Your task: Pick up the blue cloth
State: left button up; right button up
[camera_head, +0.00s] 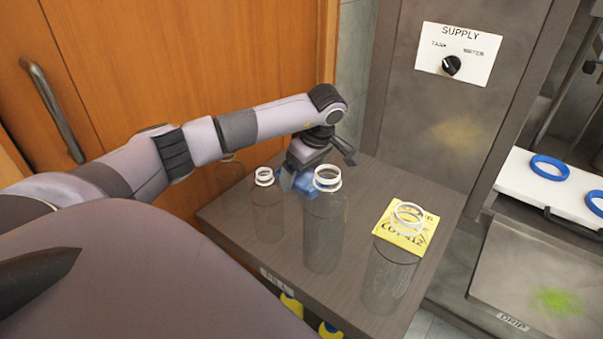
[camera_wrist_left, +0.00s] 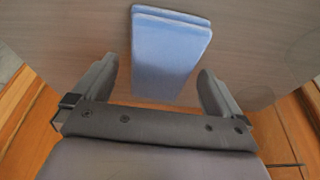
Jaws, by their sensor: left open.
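The blue cloth (camera_wrist_left: 170,48) is a folded, light blue rectangle lying on the dark wooden counter. In the left wrist view it extends between and beyond the two fingers of my left gripper (camera_wrist_left: 158,72). The fingers are spread wide, one on each side of the cloth, and hold nothing. In the head view my left gripper (camera_head: 317,167) is above the counter's back part, and a bit of the blue cloth (camera_head: 309,187) shows under it, partly hidden by a clear bottle and the gripper.
Clear bottles with white neck rings stand close in front: a small one (camera_head: 267,212), a tall one (camera_head: 323,235) and a wide one (camera_head: 388,275). A yellow note (camera_head: 421,238) lies at the right. A grey panel with a SUPPLY knob (camera_head: 451,65) rises behind.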

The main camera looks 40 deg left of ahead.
aim_at(303, 175)
pick_arm(q)
jog(key=shift+f, duration=0.1)
jog(key=c, duration=1.1)
notch_tip(303, 175, up, 20)
jog(key=p, duration=0.3)
jog(key=shift+p, duration=0.4)
pick_arm(e)
jog(key=shift+s+d+r, duration=0.15)
jog(key=shift+d+r, duration=0.1)
jog(key=shift+r, duration=0.3)
jog(key=shift+s+d+r, duration=0.15)
jog(key=shift+d+r, duration=0.1)
jog(key=shift+r, duration=0.25)
pick_arm(q)
jog(key=shift+o, duration=0.5)
pick_arm(e)
jog(key=shift+a, duration=0.2)
jog(key=shift+s+r, duration=0.1)
